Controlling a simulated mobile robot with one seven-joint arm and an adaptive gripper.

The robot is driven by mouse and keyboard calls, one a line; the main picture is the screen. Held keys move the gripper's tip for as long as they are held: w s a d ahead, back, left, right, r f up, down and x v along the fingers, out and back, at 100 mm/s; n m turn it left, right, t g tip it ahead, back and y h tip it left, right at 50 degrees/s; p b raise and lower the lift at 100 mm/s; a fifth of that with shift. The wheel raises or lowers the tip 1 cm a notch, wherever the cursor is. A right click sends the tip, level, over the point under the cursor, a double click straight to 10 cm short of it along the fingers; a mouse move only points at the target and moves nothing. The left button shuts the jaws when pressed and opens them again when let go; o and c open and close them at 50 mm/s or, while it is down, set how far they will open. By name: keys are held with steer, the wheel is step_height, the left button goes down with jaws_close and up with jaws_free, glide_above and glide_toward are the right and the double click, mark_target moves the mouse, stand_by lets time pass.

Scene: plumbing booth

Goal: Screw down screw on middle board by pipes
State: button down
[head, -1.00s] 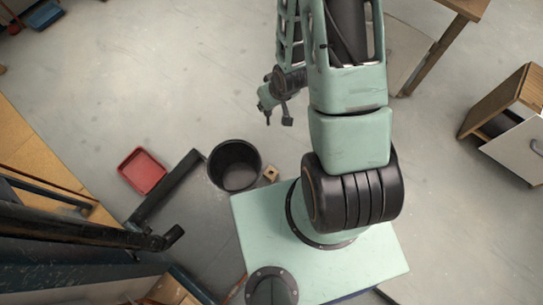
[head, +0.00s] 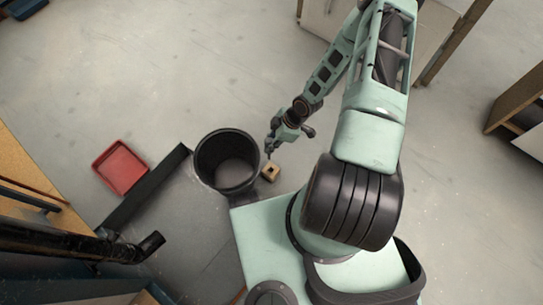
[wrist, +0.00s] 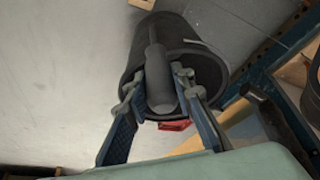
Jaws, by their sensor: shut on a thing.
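My gripper (head: 273,146) is low over the floor, between the black bucket and my base in the head view. In the wrist view, its blue fingers (wrist: 160,88) are shut on a dark grey tool (wrist: 155,60), which looks like a screwdriver with a thick rounded handle. The tool overlaps the black bucket behind it in that view, and I cannot tell how far apart they are. A small wooden block with a dark spot (head: 270,172) lies on the floor just below the gripper in the head view. No screw or middle board by pipes can be made out.
A dark pipe-like bar (head: 75,243) juts in from the left. Wooden furniture stands at left and right.

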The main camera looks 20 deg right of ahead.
step_height(320, 180, down, 19)
steer(key=n+b, duration=0.1)
steer(key=b, duration=0.7)
steer(key=shift+w+d+f+n+g+b, duration=0.2)
steer(key=shift+w+d+n+g+b, duration=0.1)
steer(key=shift+w+d+b, duration=0.1)
stand_by(0.3)
steer(key=c, duration=1.6)
jaws_free()
steer(key=v, duration=1.2)
steer(key=shift+d, duration=0.1)
